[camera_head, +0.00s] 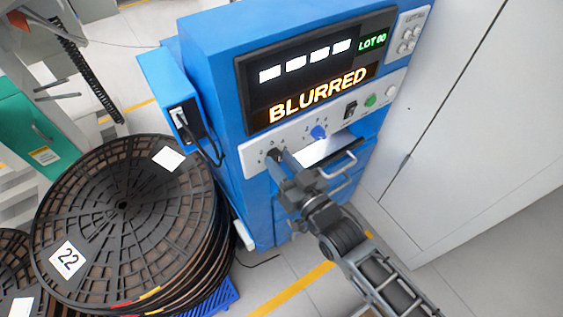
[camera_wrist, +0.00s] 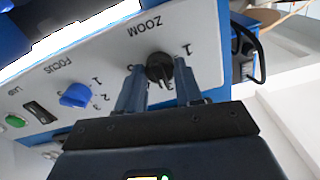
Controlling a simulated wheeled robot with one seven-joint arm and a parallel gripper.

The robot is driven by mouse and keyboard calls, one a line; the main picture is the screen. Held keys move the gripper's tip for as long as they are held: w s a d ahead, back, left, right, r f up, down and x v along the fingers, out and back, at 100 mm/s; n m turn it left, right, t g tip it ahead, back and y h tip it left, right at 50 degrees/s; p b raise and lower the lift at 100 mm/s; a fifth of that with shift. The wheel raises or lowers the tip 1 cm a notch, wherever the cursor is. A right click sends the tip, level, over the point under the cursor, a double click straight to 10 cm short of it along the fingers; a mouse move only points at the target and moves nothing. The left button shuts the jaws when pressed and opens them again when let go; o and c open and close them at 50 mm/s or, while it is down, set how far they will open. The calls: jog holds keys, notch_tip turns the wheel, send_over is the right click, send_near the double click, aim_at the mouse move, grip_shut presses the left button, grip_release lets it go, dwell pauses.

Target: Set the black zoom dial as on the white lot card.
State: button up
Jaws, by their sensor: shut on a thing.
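The black zoom dial (camera_wrist: 159,67) sits on the white control panel under the upside-down word ZOOM in the wrist view. Its digits are partly covered; a 1 shows to its right. My gripper (camera_wrist: 160,84) is shut on the dial, one finger at each side. The display (camera_head: 318,75) reads BLURRED, with several white bars and a green lot field. I cannot make out a white lot card for certain.
A blue focus dial (camera_wrist: 76,95) is beside the zoom dial. A black switch (camera_head: 350,109) and green button (camera_head: 371,100) are further right. Stacked reels (camera_head: 125,205) stand left of the blue machine; a grey cabinet (camera_head: 480,120) stands right.

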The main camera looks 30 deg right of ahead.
jog(key=o, duration=1)
jog(key=shift+o, duration=0.2)
jog(key=s+b, duration=0.1)
jog(key=s, duration=0.6)
jog(key=shift+s, duration=0.4)
jog(key=shift+s, duration=0.1)
jog(key=s+r+n+g, duration=0.1)
jog(key=s+r, duration=0.5)
jog(key=s, duration=0.6)
jog(key=s+r+n+g, duration=0.1)
jog(key=s+r+g, duration=0.1)
jog(key=s+r, duration=0.5)
jog(key=s, duration=0.6)
